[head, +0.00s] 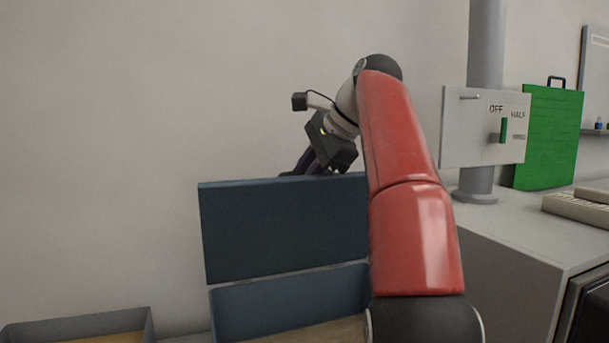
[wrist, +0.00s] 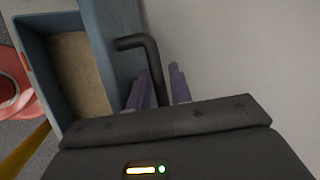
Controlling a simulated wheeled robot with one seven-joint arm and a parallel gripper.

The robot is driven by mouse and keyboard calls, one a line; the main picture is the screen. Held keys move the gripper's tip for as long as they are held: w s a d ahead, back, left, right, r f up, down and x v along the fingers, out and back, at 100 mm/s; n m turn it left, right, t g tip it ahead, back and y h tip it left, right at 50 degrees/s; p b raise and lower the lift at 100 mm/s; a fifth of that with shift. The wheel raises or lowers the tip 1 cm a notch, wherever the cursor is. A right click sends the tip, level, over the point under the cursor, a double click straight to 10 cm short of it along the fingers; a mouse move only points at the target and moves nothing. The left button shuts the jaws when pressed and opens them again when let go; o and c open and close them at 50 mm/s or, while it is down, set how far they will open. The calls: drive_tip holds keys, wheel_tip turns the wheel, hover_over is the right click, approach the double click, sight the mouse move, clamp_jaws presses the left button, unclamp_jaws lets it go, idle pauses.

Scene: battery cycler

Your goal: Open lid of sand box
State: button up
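The sand box (head: 290,300) is blue-grey, with tan sand inside. Its lid (head: 285,230) stands raised, about upright, above the back of the box. In the wrist view the open box (wrist: 35,60) and its sand (wrist: 80,75) show at left, with the lid (wrist: 110,30) beside it. A bent black lid handle (wrist: 152,62) runs down between the purple fingers of my gripper (wrist: 160,85). The fingers appear closed about it, with little gap. In the head view my gripper (head: 302,163) is at the lid's top edge, its tips partly hidden behind it.
A wall (head: 150,120) stands close behind the lid. A grey tray (head: 100,322) with yellowish contents is at lower left. At right are a counter (head: 520,228), a post (head: 485,50) with a switch panel (head: 462,135), and a green board (head: 552,140).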

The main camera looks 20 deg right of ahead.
drive_tip(key=shift+v, duration=1.25)
drive_tip(key=s+d, duration=0.7)
drive_tip(key=s, duration=0.2)
drive_tip(key=shift+s+d+b, duration=0.15)
drive_tip(key=shift+s+b, duration=0.2)
drive_tip(key=shift+b, duration=0.1)
